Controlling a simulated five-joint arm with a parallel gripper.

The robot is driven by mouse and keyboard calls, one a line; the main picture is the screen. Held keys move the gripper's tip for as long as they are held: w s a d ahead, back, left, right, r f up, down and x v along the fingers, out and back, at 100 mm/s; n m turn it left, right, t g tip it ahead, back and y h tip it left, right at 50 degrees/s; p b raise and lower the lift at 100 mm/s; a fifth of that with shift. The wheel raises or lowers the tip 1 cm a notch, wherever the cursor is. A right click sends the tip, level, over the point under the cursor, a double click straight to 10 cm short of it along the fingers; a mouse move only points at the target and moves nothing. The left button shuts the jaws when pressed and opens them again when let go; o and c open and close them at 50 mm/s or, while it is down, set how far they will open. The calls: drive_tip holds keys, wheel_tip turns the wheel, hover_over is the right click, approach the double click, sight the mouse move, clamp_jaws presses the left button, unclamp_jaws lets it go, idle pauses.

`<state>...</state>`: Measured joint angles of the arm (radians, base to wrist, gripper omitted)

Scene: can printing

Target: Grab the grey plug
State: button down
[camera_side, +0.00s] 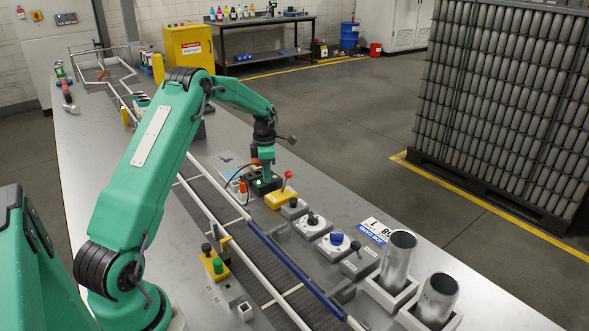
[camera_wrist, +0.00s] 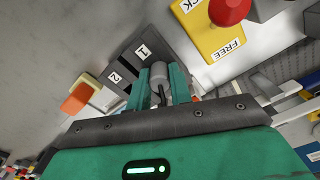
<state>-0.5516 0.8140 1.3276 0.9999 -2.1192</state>
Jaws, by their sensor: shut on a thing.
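In the wrist view the grey plug (camera_wrist: 158,72) sits between the two green fingers of my gripper (camera_wrist: 161,84), which are shut on it. A dark cable runs from it back between the fingers. Just beyond it is a dark panel (camera_wrist: 128,58) with two label plates, 1 and 2. The plug is on the side of plate 1; I cannot tell whether it is seated in a socket. In the side view my gripper (camera_side: 266,168) points down over a dark box (camera_side: 264,186), and the plug itself is hidden or too small to make out.
A yellow block with a red knob (camera_side: 287,182) stands close by; in the wrist view its yellow face (camera_wrist: 211,34) reads FREE. An orange and yellow part (camera_wrist: 80,96) is left of the panel. Dials, two metal cans (camera_side: 398,262) and a conveyor (camera_side: 215,203) are near.

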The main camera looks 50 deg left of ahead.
drive_tip(key=shift+r, duration=0.1)
drive_tip(key=shift+r, duration=0.8)
wheel_tip(320, 180, up, 2)
drive_tip(key=shift+r, duration=0.2)
drive_tip(key=d+r, duration=0.6)
drive_tip(key=d, duration=0.5)
drive_tip(key=shift+d+r, duration=0.35)
drive_tip(key=shift+r, duration=0.05)
